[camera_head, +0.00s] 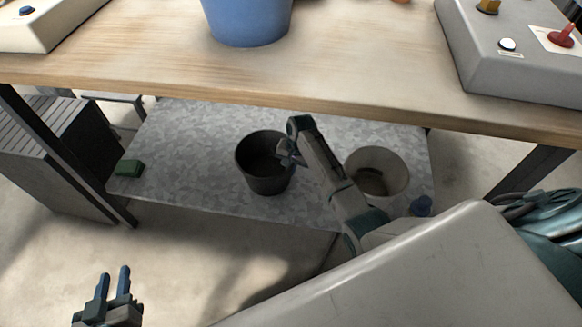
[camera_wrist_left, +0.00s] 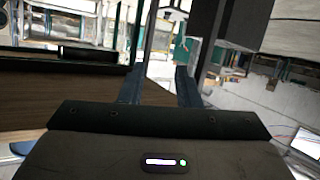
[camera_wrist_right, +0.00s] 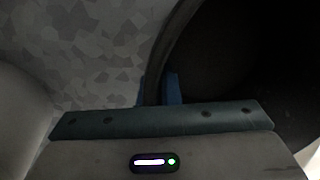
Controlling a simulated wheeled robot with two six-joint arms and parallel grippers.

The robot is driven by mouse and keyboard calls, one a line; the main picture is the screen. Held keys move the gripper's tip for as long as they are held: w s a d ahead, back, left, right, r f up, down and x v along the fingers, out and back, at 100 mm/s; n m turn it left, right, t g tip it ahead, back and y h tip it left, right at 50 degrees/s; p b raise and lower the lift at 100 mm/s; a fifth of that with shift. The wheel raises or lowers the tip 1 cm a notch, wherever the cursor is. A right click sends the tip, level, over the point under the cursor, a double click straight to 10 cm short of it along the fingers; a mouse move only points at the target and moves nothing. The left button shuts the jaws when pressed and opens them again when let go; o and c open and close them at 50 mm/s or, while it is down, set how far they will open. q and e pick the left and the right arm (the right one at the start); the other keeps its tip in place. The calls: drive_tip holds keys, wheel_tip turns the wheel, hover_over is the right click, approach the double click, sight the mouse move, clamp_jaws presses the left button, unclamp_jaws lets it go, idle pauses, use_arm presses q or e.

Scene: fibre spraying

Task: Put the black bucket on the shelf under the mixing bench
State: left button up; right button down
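The black bucket (camera_head: 259,180) stands upright on the grey speckled shelf (camera_head: 200,140) under the wooden bench (camera_head: 350,75). My right gripper (camera_head: 287,151) is at the right side of its rim. In the right wrist view, the bucket's wall (camera_wrist_right: 190,30) runs between the two close-set fingers (camera_wrist_right: 158,88), which appear shut on it. The finger tips are partly hidden by the gripper body and rim. My left gripper (camera_head: 113,283) is open and empty, low at the left over the floor; its spread fingers also show in the left wrist view (camera_wrist_left: 159,85).
A pale bucket (camera_head: 378,165) stands on the shelf to the right, beside my right arm. A green block (camera_head: 129,168) lies at the shelf's left end, and a small blue item (camera_head: 421,206) at its right. A blue bucket (camera_head: 246,22) stands on the bench.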

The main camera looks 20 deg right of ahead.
drive_tip(key=shift+w, duration=0.1)
drive_tip(key=c, duration=1.9)
unclamp_jaws()
drive_tip(key=shift+o, duration=1.3)
